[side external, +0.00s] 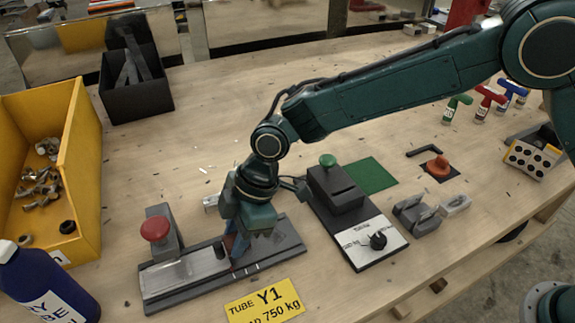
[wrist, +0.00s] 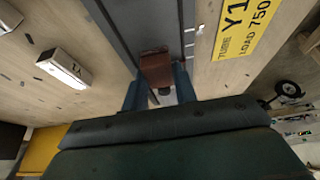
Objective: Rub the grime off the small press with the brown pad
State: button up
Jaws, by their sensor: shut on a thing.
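My gripper (side external: 236,252) points down over the dark rail base (side external: 275,243) of a device with a red knob (side external: 155,229), which I take to be the small press. A pale metal plate (side external: 192,268) lies on that base, left of my gripper. In the wrist view my gripper (wrist: 159,88) is shut on the brown pad (wrist: 155,68), with a blue finger on each side. The pad is over or on the dark base; I cannot tell whether it touches. In the side view my fingers mostly hide it. I cannot make out grime on the press.
A yellow label plate (side external: 265,302) lies in front of the base. A black unit with a green knob (side external: 328,160) stands to the right. A yellow bin (side external: 88,165) and a blue bottle (side external: 40,285) are at left. A black box (side external: 137,88) stands behind. The table's back middle is mostly clear.

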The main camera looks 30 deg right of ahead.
aim_at(224, 243)
jog(key=shift+r, duration=2.15)
jog(key=shift+r, duration=0.15)
jog(key=shift+r, duration=1.35)
jog(key=shift+w, duration=0.1)
jog(key=w+d+r, duration=0.2)
jog(key=d+r, duration=0.1)
jog(key=d, duration=0.8)
jog(key=w+d+r, duration=0.2)
jog(key=d+r, duration=0.2)
jog(key=d, duration=0.8)
jog(key=w+d+r, duration=0.3)
jog(key=d, duration=0.9)
jog(key=shift+d+r, duration=0.15)
jog(key=shift+d, duration=0.1)
notch_tip(224, 243, down, 16)
jog(key=shift+r, duration=0.1)
